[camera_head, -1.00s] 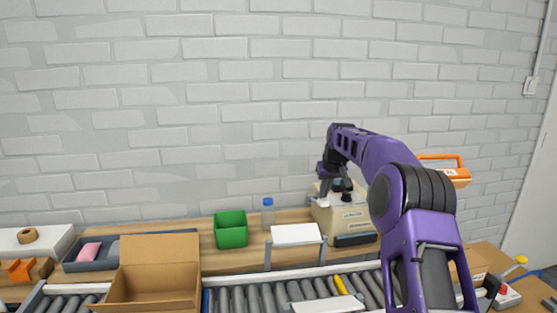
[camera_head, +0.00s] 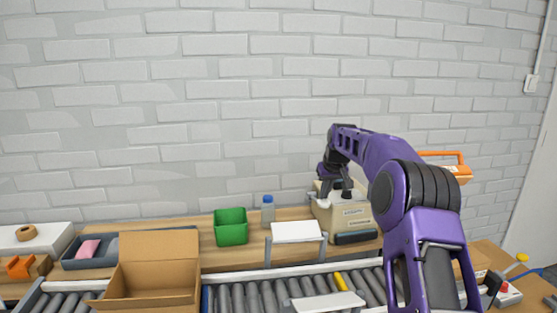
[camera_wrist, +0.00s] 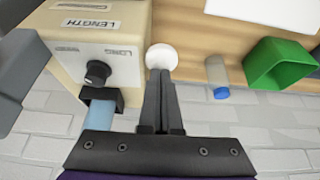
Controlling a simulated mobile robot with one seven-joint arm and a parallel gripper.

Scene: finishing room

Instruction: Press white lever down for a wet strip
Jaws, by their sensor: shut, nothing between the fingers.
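The beige tape dispenser (camera_head: 352,215) stands on the wooden bench against the wall. In the wrist view its face (camera_wrist: 112,58) fills the upper left, with a LENGTH label and a black dial. The white round knob of the lever (camera_wrist: 161,57) shows beside the dispenser, straight beyond my fingertips. My gripper (camera_wrist: 160,75) is shut and empty, its tips at or very close to the knob. I cannot tell whether they touch. In the head view my gripper (camera_head: 323,193) is over the dispenser's left side, and my arm hides part of the dispenser.
A blue-capped bottle (camera_head: 267,212) and a green bin (camera_head: 231,229) stand left of the dispenser. A white-topped stand (camera_head: 296,231) is in front. An open cardboard box (camera_head: 150,285) sits at the roller conveyor (camera_head: 262,298). An orange-handled item (camera_head: 455,174) is to the right.

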